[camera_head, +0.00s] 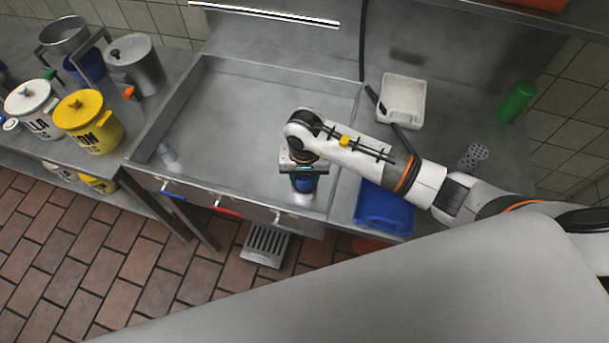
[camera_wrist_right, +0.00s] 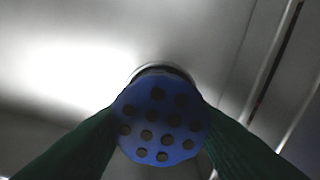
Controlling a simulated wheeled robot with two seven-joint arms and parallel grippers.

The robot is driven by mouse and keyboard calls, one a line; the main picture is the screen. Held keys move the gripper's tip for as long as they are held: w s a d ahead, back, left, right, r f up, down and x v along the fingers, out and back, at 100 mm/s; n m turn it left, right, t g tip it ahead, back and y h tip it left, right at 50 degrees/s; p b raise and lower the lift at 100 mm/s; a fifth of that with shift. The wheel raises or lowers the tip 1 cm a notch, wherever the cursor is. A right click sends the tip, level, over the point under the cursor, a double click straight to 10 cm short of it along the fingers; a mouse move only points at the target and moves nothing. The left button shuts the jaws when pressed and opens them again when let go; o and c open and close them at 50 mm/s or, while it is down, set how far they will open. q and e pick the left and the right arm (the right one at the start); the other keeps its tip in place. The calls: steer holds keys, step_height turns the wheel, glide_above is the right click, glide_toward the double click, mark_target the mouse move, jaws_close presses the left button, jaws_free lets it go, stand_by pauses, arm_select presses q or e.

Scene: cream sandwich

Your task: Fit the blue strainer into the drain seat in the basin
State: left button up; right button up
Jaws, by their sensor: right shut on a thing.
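The blue strainer (camera_wrist_right: 160,125) is a round disc with several dark holes. In the right wrist view it sits between the dark green fingers of my right gripper (camera_head: 303,188), which is shut on it. In the head view a little of the blue shows between the fingers at the front right of the steel basin (camera_head: 240,115). A shiny rim, apparently the drain seat (camera_wrist_right: 160,68), shows just behind the strainer; the strainer hides most of it. I cannot tell whether strainer and seat touch. My left gripper is not in view.
A small clear item (camera_head: 168,155) stands at the basin's left front. On the right counter are a white tub (camera_head: 402,100), a blue tray (camera_head: 385,208), a green bottle (camera_head: 516,102) and a perforated cup (camera_head: 473,157). Canisters, including a yellow one (camera_head: 90,125), crowd the left counter.

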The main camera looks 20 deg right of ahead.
mark_target(305, 176)
steer(key=o, duration=1)
steer(key=shift+r+p, duration=0.2)
steer(key=shift+p, duration=0.2)
steer(key=shift+r, duration=0.3)
step_height(305, 176, up, 11)
steer(key=b, duration=0.3)
steer(key=shift+r, duration=0.15)
steer(key=shift+s, duration=0.1)
